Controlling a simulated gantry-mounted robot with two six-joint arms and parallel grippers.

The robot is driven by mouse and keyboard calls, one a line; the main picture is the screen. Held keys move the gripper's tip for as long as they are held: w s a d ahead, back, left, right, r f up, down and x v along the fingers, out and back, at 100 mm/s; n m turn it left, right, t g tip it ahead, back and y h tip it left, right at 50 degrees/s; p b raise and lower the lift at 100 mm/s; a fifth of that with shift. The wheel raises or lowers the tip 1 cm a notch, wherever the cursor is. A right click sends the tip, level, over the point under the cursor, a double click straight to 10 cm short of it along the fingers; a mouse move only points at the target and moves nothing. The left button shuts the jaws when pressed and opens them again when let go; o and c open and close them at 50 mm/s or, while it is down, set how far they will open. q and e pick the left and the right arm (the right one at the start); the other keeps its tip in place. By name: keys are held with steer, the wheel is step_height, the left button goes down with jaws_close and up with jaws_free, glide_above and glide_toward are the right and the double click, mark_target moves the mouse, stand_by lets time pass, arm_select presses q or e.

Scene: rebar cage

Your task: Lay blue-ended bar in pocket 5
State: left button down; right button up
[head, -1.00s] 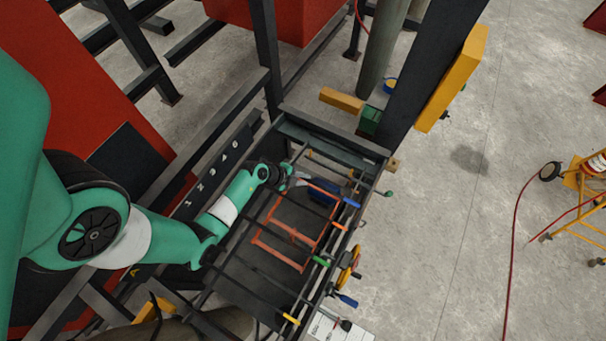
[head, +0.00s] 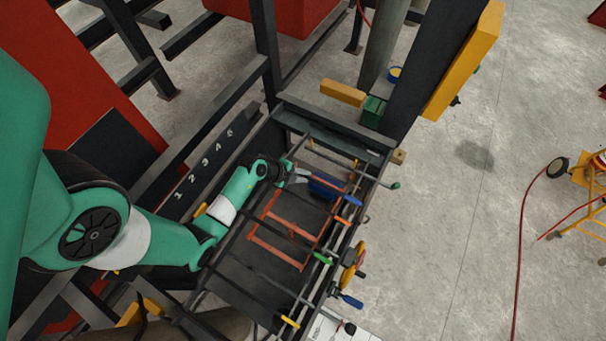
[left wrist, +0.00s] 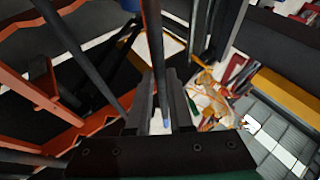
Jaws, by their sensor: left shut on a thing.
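My left gripper (head: 300,175) is over the far half of the rebar cage in the head view. It is shut on the blue-ended bar, whose blue end (head: 353,200) points to the lower right, past the orange-red frame (head: 275,240). In the left wrist view, my jaws (left wrist: 162,105) are together at the centre with a small blue patch between them. A plate with white numerals (head: 205,163) runs along the cage's left side. The pocket under the bar cannot be made out. My right gripper is not in view.
Other bars lie across the cage, with a green end (head: 323,258), an orange end (head: 341,220) and a yellow end (head: 290,321). A dark post (head: 440,65) with a yellow block stands at the far right.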

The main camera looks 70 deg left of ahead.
arm_select(q)
steer(key=shift+f+b, duration=0.75)
steer(key=shift+f, duration=0.55)
steer(key=c, duration=0.9)
jaws_free()
steer(key=shift+o, duration=0.8)
steer(key=shift+f, duration=0.1)
